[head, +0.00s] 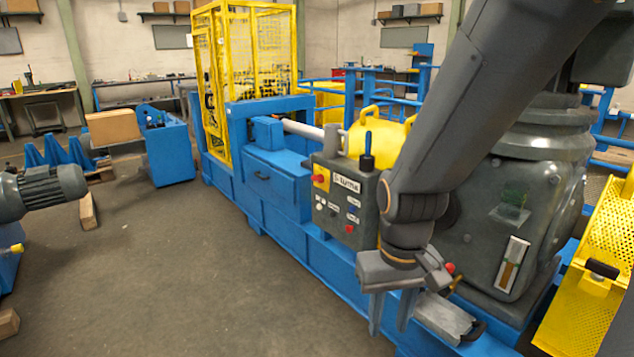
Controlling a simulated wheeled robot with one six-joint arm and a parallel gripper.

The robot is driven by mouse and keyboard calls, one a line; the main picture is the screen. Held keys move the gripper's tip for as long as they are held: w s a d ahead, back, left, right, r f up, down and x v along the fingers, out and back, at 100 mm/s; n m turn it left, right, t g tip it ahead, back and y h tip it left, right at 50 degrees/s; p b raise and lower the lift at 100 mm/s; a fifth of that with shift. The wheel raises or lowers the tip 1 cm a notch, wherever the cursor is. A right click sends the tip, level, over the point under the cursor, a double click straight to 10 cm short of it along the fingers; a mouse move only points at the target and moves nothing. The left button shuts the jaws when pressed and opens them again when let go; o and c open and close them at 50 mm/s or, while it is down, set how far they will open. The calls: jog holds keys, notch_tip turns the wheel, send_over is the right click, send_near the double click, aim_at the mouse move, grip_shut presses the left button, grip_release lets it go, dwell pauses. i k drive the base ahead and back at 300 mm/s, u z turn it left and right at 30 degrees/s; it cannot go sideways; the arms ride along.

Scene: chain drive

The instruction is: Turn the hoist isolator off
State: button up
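No switch in the head view is clearly readable as the hoist isolator. A dark grey control box (340,203) stands on the blue machine frame, with a red knob on a yellow plate (321,178), several small buttons and a red button (348,229) low on its face. Its labels are too small to read surely. My gripper (389,326) points down in front of the frame, right of and below the box. Its two fingers are apart with nothing seen between them. A red knob (449,268) shows just right of my gripper, partly hidden by it.
A grey block with a black handle (444,316) lies right of my gripper. A large dark gear housing (505,220) and a yellow perforated guard (590,270) stand at right. A grey motor (45,190) is at left. The floor (200,270) between is clear.

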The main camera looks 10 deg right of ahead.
aim_at(319, 178)
jog(key=u, duration=0.2)
jog(key=k, duration=0.4)
jog(key=u, duration=1.15)
jog(key=i, duration=1.55)
jog(key=z, duration=0.8)
jog(key=i, duration=0.95)
jog(key=z, duration=1.55)
jog(key=i, duration=0.5)
jog(key=z, duration=0.3)
